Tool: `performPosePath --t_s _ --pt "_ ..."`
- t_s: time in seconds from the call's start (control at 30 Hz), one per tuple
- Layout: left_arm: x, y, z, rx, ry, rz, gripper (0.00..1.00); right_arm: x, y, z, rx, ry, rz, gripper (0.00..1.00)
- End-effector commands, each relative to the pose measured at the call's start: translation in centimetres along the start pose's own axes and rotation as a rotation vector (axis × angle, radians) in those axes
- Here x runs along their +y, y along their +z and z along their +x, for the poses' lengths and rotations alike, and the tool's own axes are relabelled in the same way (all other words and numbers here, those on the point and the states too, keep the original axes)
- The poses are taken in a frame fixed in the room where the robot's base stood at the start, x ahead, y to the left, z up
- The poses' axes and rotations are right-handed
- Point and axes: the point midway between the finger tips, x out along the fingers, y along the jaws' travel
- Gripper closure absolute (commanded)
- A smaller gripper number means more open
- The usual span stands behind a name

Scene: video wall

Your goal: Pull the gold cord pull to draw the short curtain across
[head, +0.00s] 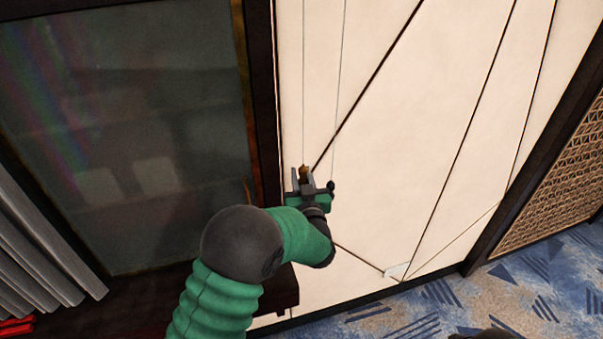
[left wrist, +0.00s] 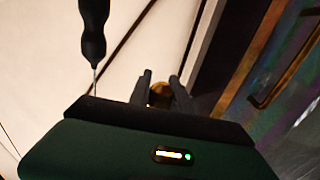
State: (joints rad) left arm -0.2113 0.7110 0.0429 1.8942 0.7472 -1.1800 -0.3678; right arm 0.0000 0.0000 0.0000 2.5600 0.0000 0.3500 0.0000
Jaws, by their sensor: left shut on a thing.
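The gold cord pull (head: 304,170) hangs on a thin cord in front of the cream wall. My left gripper (head: 303,178) is shut on it, and only a small gold part shows between the fingers. The left wrist view also shows the gold pull (left wrist: 160,95) between the two dark fingers (left wrist: 160,84). A second, dark pull (head: 331,187) hangs on the cord just right of the gripper; it is large in the left wrist view (left wrist: 93,32). Grey pleated fabric (head: 38,250), possibly the short curtain, hangs at the lower left. My right gripper is not in view.
A dark-framed screen (head: 125,130) fills the left, beside the cords. A dark wooden ledge (head: 130,312) runs below it. The cream wall (head: 420,150) with dark lines is clear on the right. A lattice panel (head: 555,185) and blue patterned carpet (head: 530,285) lie farther right.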

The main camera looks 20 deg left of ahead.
Motion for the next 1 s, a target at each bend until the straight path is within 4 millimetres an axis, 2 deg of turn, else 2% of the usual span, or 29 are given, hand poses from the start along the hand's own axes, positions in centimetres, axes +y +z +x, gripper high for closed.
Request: performPosePath --t_s 0.03,0.1,0.3,0.5,0.7,1.0 --pt "0.0 3.8 -0.1 -0.004 0.001 0.001 1.0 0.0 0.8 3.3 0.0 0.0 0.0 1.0" --pt "0.0 6.4 -0.1 -0.005 0.002 0.002 1.0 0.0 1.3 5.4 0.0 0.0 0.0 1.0" --pt "-0.1 13.3 -0.1 -0.005 0.001 0.002 1.0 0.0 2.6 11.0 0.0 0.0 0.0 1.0" --pt "-0.1 19.1 -0.1 -0.007 0.002 0.001 1.0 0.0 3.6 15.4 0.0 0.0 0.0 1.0" --pt "-0.1 22.8 -0.1 -0.005 0.002 0.002 1.0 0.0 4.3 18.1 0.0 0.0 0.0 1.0" --pt "-0.1 24.9 -0.1 -0.006 0.003 0.0 1.0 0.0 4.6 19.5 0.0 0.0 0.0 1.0"
